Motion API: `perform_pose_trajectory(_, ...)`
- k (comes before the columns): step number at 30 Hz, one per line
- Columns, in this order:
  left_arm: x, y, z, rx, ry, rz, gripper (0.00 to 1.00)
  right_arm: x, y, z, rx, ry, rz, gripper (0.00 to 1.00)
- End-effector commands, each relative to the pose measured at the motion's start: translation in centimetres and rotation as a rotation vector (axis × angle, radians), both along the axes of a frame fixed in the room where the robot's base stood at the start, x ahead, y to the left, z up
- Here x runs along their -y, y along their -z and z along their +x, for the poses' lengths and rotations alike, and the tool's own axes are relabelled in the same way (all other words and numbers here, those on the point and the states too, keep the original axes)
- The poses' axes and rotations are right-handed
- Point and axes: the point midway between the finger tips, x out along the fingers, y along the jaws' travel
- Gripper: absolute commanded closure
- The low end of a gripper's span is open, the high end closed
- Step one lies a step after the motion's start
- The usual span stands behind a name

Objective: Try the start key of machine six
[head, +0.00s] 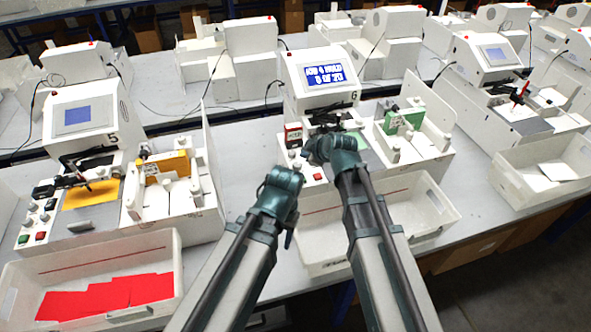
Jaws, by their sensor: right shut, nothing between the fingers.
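Machine six (310,75), a white pen plotter marked 6, stands in the middle of the head view. Its screen (325,74) is lit blue with large white lettering that I cannot read surely. My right gripper (309,155) is shut and empty, over the front left of machine six by its control panel. A red key (318,177) and pale knobs show there. The start key cannot be made out; my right arm covers part of the panel. My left gripper (289,238) hangs in front of the machine's tray, its fingers mostly hidden by my arm.
A white tray (440,213) stands before machine six, partly behind my arms. Machine five (75,115) is at the left, with a tray (165,250) of red sheets before it. Another plotter (490,60) stands at the right. Bare grey table lies between the machines.

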Motion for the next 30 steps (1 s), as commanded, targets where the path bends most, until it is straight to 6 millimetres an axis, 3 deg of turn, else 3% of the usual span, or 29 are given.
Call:
perform_pose_trajectory(17, 0.0, 0.5, 0.0, 0.000, 0.001, 0.000, 0.50, 0.0, 0.5, 0.0, 0.000, 0.000, 0.000, 1.00)
perform_pose_trajectory(23, 0.0, 2.1, 0.0, 0.000, 0.002, 0.000, 0.50, 0.0, 2.1, 0.0, 0.000, 0.000, 0.000, 1.00)
perform_pose_trajectory(30, 0.0, 5.3, 0.0, 0.000, 0.003, 0.001, 0.50, 0.0, 5.3, 0.0, 0.000, 0.000, 0.000, 1.00)
